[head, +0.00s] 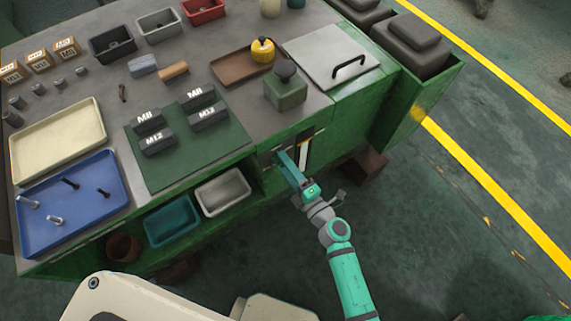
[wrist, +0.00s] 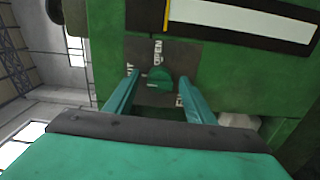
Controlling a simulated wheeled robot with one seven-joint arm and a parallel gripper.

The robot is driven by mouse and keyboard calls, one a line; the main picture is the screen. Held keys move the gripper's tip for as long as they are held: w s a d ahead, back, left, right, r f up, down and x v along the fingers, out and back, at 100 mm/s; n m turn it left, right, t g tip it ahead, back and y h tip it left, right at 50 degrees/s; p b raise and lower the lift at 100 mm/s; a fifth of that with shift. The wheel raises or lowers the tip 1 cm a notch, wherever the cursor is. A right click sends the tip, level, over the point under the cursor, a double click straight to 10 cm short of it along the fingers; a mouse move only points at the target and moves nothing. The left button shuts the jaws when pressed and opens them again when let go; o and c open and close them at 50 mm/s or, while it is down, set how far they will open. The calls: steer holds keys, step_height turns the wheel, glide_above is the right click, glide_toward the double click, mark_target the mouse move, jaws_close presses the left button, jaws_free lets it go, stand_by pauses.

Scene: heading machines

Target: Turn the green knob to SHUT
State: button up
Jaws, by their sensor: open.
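The green knob (wrist: 159,79) sits on a dark label plate (wrist: 186,58) on the green machine front in the wrist view. The word OPEN reads sideways just above it. Letters ending in "UT" show at the left, partly hidden by a finger, and another label at the right is mostly covered. I cannot tell clearly which way the knob points. My gripper (wrist: 159,76) is open, with one teal finger on each side of the knob; I see gaps between them. In the head view my gripper (head: 281,159) is at the cabinet front and the knob is hidden.
A white strip with a yellow mark (wrist: 245,20) lies above the plate. The bench top holds a green mat (head: 190,170) with dark blocks, a blue tray (head: 80,225) with bolts, and a grey lid (head: 325,55). Teal and grey bins sit below. Floor at the right is open.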

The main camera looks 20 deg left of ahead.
steer(key=v, duration=1)
steer(key=shift+s+d, duration=0.25)
steer(key=shift+d, duration=0.05)
steer(key=s+d+r+m+t+h, duration=0.2)
steer(key=s+d+m+t+h, duration=0.4)
steer(key=s+m, duration=0.5)
steer(key=s+r+m+h, duration=0.2)
steer(key=s+m+h, duration=0.2)
steer(key=m, duration=0.4)
steer(key=s+r+m+g+h, duration=0.1)
steer(key=s+r+m+h, duration=0.2)
steer(key=s+m, duration=0.3)
steer(key=shift+s+a+m+g+h, duration=0.3)
steer(key=shift+m+h, duration=0.3)
steer(key=shift+m, duration=0.9)
